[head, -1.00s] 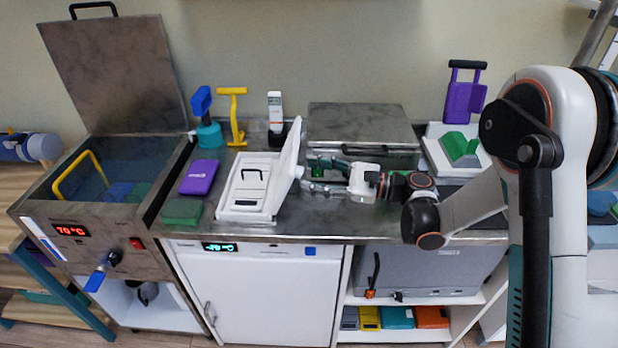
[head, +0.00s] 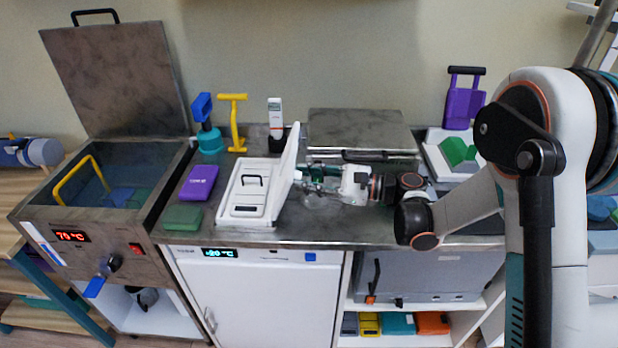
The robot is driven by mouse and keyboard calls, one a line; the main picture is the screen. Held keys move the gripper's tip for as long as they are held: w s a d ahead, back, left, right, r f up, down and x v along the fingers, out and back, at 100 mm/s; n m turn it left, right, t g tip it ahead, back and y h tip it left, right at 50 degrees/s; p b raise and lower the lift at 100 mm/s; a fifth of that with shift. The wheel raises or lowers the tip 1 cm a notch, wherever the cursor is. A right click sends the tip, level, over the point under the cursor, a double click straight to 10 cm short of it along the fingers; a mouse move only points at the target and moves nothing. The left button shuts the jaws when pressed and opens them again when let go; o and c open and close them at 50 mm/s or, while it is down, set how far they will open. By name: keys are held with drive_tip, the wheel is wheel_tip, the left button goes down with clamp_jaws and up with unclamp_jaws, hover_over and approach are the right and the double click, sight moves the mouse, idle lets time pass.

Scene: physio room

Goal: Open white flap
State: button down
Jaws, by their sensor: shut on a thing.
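The white flap (head: 285,172) stands raised and steep at the right side of a low white box (head: 243,196) on the metal counter. The box's pale top, with a small dark handle (head: 252,181), shows to the left of the flap. My gripper (head: 304,180) reaches in from the right, low over the counter, and is shut at the right edge of the flap. Its fingertips are small and partly hidden behind the flap, so the exact grip point is unclear.
A metal box (head: 360,130) stands close behind my gripper. A purple case (head: 198,182) and green block (head: 182,216) lie left of the white box. A blue-teal bottle (head: 208,138) and yellow handle (head: 235,125) stand behind. An open water bath (head: 110,180) is farther left.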

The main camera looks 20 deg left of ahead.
sight(298, 174)
drive_tip(key=a+r+h+p, duration=0.2)
drive_tip(key=p, duration=0.1)
drive_tip(key=shift+s+r, duration=0.2)
drive_tip(key=shift+s, duration=0.1)
drive_tip(key=shift+s+a+r+n+h+p, duration=0.15)
drive_tip(key=shift+a+n+h+p, duration=0.15)
drive_tip(key=shift+a+h+p, duration=0.6)
drive_tip(key=shift+d, duration=0.15)
drive_tip(key=c, duration=1.3)
unclamp_jaws()
drive_tip(key=shift+d, duration=0.1)
drive_tip(key=v, duration=1.1)
drive_tip(key=shift+s+d+r, duration=0.1)
drive_tip(key=shift+d+r, duration=0.2)
